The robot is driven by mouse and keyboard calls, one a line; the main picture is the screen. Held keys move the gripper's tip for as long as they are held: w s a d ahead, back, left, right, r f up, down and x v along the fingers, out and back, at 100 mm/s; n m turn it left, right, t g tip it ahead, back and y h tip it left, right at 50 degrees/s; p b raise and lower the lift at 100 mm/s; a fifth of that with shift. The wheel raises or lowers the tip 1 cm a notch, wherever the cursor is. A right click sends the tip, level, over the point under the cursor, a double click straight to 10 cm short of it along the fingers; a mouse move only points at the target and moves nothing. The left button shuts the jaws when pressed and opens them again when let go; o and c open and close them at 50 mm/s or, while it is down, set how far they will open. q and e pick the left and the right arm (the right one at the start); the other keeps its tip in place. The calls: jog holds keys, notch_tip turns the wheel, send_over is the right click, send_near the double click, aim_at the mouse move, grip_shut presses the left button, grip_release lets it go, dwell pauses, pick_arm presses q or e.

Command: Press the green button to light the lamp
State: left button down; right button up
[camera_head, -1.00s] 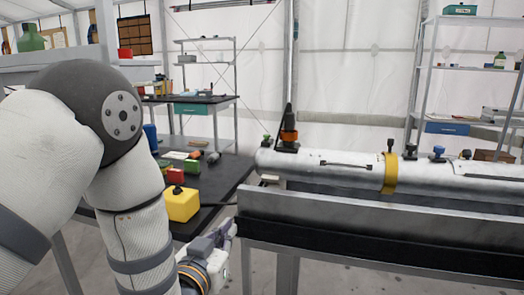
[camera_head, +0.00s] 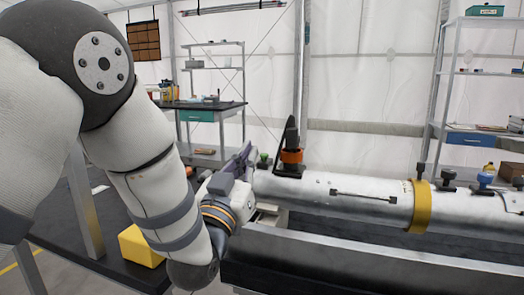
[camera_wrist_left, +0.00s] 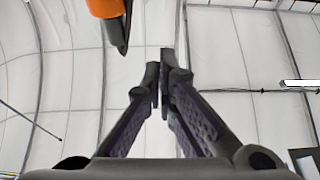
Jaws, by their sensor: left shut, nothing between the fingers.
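A small green knob (camera_head: 264,158), which looks like the green button, stands at the left end of the long silver tube (camera_head: 340,198). My left gripper (camera_head: 247,152) is shut and empty, pointing up just left of the green knob. I cannot tell whether it touches the knob. In the left wrist view its fingertips (camera_wrist_left: 162,78) are together against the white tent wall, and the green knob is not visible there. No lit lamp can be made out.
An orange and black fixture (camera_head: 291,157) stands on the tube just right of the knob; its orange part (camera_wrist_left: 106,8) also shows in the left wrist view. A yellow strap (camera_head: 420,207) circles the tube. A yellow block (camera_head: 140,247) lies on the dark table at left.

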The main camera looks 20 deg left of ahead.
pick_arm(q)
notch_tip(320, 180, up, 3)
send_over(264, 157)
jog(key=s, duration=0.3)
jog(key=f, duration=0.1)
jog(key=w+f, duration=0.1)
jog(key=shift+f+b, duration=0.3)
jog(key=shift+f, duration=0.65)
pick_arm(e)
jog(key=shift+s+f, duration=0.3)
jog(key=shift+f, duration=0.15)
